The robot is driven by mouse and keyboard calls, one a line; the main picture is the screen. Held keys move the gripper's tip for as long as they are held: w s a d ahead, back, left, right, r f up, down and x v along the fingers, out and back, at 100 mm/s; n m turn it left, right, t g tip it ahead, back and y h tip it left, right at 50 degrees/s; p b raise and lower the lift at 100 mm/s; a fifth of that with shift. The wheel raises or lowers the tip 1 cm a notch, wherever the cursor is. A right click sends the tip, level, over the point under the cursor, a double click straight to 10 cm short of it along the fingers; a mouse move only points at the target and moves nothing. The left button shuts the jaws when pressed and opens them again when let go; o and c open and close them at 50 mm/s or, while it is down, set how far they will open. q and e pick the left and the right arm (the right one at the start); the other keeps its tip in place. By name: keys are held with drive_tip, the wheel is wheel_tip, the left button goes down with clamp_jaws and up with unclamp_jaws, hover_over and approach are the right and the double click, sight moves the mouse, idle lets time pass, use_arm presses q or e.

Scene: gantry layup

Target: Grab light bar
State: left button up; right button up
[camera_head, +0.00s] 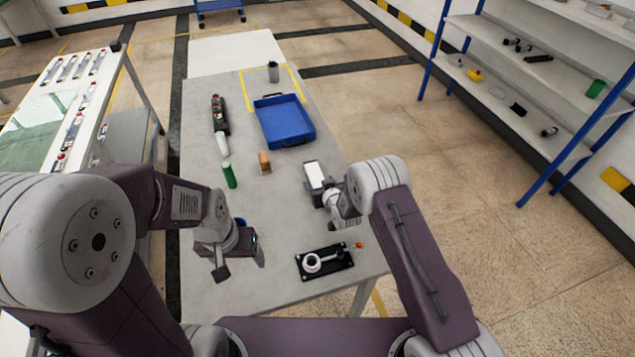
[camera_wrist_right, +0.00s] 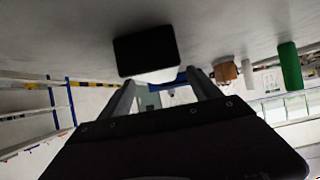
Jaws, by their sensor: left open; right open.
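A white-topped block with dark sides (camera_head: 314,174), which looks like the light bar, lies on the grey table in front of my right gripper (camera_head: 321,196). In the right wrist view the block (camera_wrist_right: 146,50) shows a black face and a white part, just beyond the fingers. My right gripper (camera_wrist_right: 163,88) is open and nothing shows held between its fingers; I cannot tell whether a finger touches the block. My left gripper (camera_head: 238,268) is open and empty over the table's near left part.
A blue tray (camera_head: 307,139), a brown block (camera_head: 264,162), a green cylinder (camera_head: 229,175) and a white cylinder (camera_head: 222,143) stand on the table (camera_head: 200,200). A black fixture with a white ring (camera_head: 324,262) lies near the front edge. Shelves (camera_head: 530,120) stand at right.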

sight(318, 180)
drive_tip(key=x, duration=0.3)
drive_tip(key=shift+w+a+f, duration=0.1)
drive_tip(key=shift+w, duration=0.1)
drive_tip(key=shift+c, duration=1)
clamp_jaws()
wheel_tip(318, 180, up, 4)
drive_tip(key=shift+r, duration=0.25)
drive_tip(key=w+d+r, duration=0.1)
drive_tip(key=w+r, duration=0.5)
drive_tip(key=w, duration=0.5)
drive_tip(key=shift+w+d+r, duration=0.2)
drive_tip(key=shift+w+r, duration=0.05)
drive_tip(key=shift+r, duration=0.15)
